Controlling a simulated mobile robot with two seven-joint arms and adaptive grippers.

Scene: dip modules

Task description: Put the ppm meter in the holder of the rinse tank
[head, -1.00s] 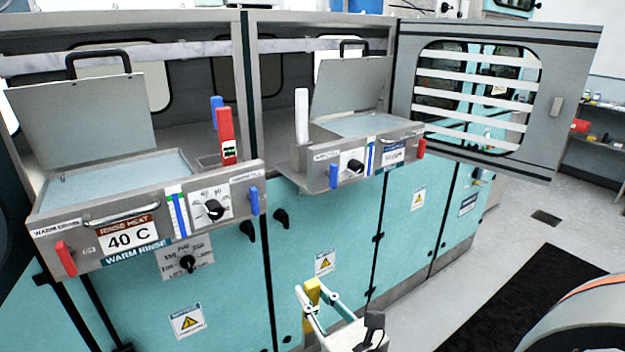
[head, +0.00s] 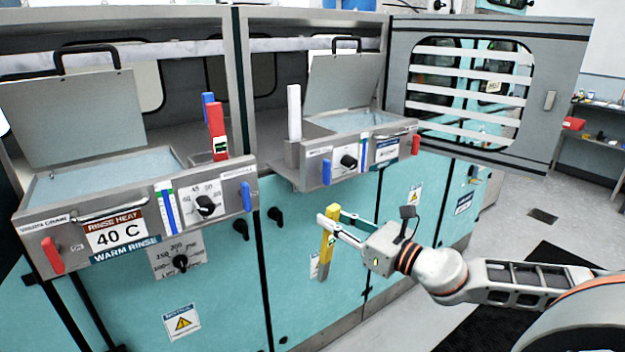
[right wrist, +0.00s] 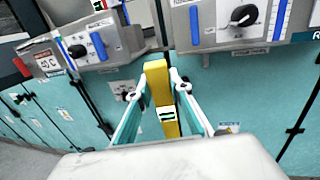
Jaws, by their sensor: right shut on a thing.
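The yellow ppm meter (head: 327,243) is upright in my right gripper (head: 330,225), which is shut on it, in front of the teal cabinet doors. In the right wrist view the meter (right wrist: 161,95) stands between the two fingers and shows a small display. The left tank (head: 70,225) carries the labels "RINSE HEAT" and "WARM RINSE". A red meter (head: 217,130) and a blue one (head: 208,105) stand at its back right corner. The right tank (head: 335,160) has a white upright piece (head: 294,112) at its left end; its label is too small to read. My left gripper is not in view.
Both tanks have raised lids, the left lid (head: 75,115) and the right lid (head: 342,82). Blue handles (head: 246,197) and knobs stick out from the tank fronts. An open slatted door (head: 570,100) stands at the right. The space around the held meter is clear.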

